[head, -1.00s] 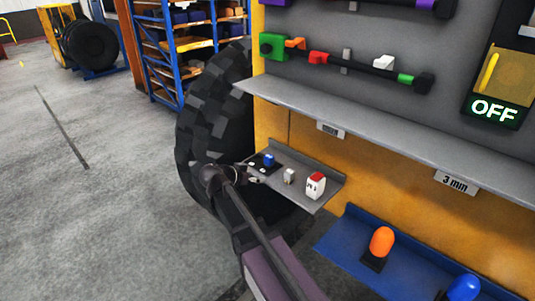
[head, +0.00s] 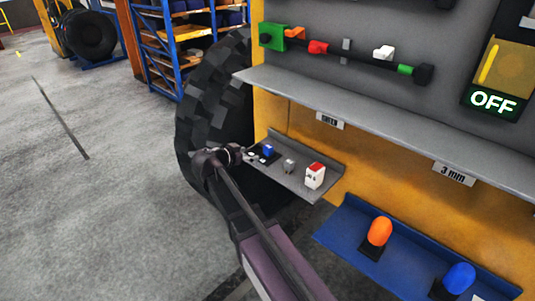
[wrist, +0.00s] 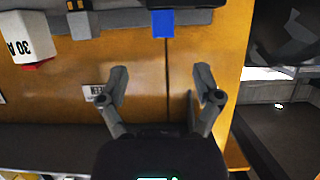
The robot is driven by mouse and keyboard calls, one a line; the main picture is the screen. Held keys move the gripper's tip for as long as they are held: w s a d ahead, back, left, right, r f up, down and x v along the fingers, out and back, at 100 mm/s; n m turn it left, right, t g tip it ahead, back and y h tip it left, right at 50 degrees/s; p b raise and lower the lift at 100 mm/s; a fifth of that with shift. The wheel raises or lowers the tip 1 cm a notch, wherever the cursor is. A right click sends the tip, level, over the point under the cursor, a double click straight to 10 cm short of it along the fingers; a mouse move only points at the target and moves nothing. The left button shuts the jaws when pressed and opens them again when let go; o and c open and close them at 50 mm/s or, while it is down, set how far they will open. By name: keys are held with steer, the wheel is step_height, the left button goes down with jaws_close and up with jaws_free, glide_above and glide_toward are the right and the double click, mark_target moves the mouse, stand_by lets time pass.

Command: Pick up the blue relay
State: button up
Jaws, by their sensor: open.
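The blue relay (head: 267,150) sits on a dark base at the left part of a small grey shelf. It also shows at the top of the wrist view (wrist: 163,24), hanging into the picture from the shelf edge. My gripper (wrist: 162,76) is open, its two fingers spread wide with nothing between them. In the wrist view the relay lies beyond the fingertips, roughly centred between them and apart from them. In the head view my gripper (head: 240,154) is just left of the relay, its fingers mostly hidden.
On the same shelf (head: 301,186) stand a small grey block (head: 289,166) and a white block with a red top (head: 315,175). A wider grey shelf (head: 380,118) juts out above. Below right, a blue shelf (head: 350,224) holds an orange knob (head: 380,231) and a blue one (head: 459,277).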

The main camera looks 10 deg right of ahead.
mark_target(266, 151)
steer(key=shift+b+x, duration=1.05)
steer(key=shift+x, duration=2.15)
steer(key=shift+f, duration=0.1)
steer(key=b+x, duration=0.2)
steer(key=x, duration=0.2)
steer(key=shift+w+a+f, duration=0.1)
steer(key=shift+a+f, duration=0.05)
steer(key=shift+f, duration=0.05)
steer(key=shift+w+d+f, duration=0.15)
steer(key=shift+w+d, duration=0.15)
steer(key=shift+d, duration=0.15)
jaws_close()
